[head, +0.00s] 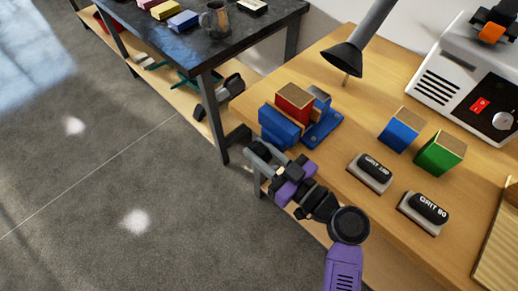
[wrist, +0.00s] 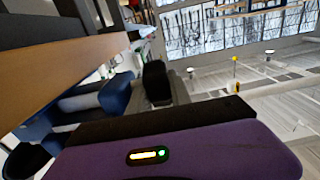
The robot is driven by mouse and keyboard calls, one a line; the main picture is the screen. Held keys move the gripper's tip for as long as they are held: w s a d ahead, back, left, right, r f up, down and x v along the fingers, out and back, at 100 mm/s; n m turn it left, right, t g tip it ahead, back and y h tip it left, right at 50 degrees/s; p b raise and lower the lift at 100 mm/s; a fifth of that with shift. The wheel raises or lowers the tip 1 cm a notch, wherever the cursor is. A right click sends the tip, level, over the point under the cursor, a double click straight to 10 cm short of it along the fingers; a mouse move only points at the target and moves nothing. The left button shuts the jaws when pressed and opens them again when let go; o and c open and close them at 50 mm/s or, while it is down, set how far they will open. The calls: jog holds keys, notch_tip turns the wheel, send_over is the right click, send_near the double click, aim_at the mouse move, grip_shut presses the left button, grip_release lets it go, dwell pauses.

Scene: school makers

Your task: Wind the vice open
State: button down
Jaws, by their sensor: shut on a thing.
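The blue vice (head: 283,127) is fixed at the left front edge of the wooden bench. A red block with a bare wood top (head: 294,102) sits between its jaws. My gripper (head: 276,170) is in front of the vice, just off the bench edge, shut on the vice handle. Much of the handle is hidden by my fingers. In the wrist view, the blue vice (wrist: 115,95) shows at the left, with a black rounded end (wrist: 156,82) beside it, which looks like the handle's end. My purple gripper part fills the bottom there.
A blue block (head: 399,131), a green block (head: 440,153) and two sanding blocks marked GRIT (head: 371,172) lie right of the vice. A black lamp (head: 345,60) hangs behind it. A dark table (head: 235,45) stands at the back left. The floor at left is clear.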

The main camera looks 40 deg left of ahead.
aim_at(267, 156)
jog(key=shift+r+h+p, duration=0.45)
jog(key=shift+h+p, duration=0.35)
jog(key=shift+p, duration=0.75)
jog(key=h+p, duration=0.2)
jog(key=p, duration=0.1)
jog(key=shift+a+f, duration=0.1)
jog(key=shift+a, duration=0.05)
jog(key=shift+f+h+p, duration=0.25)
jog(key=shift+h+p, duration=0.35)
jog(key=shift+f, duration=0.1)
jog(key=c, duration=1.5)
grip_release()
jog(key=shift+o, duration=0.2)
jog(key=shift+b+v, duration=0.4)
jog(key=shift+v, duration=3.55)
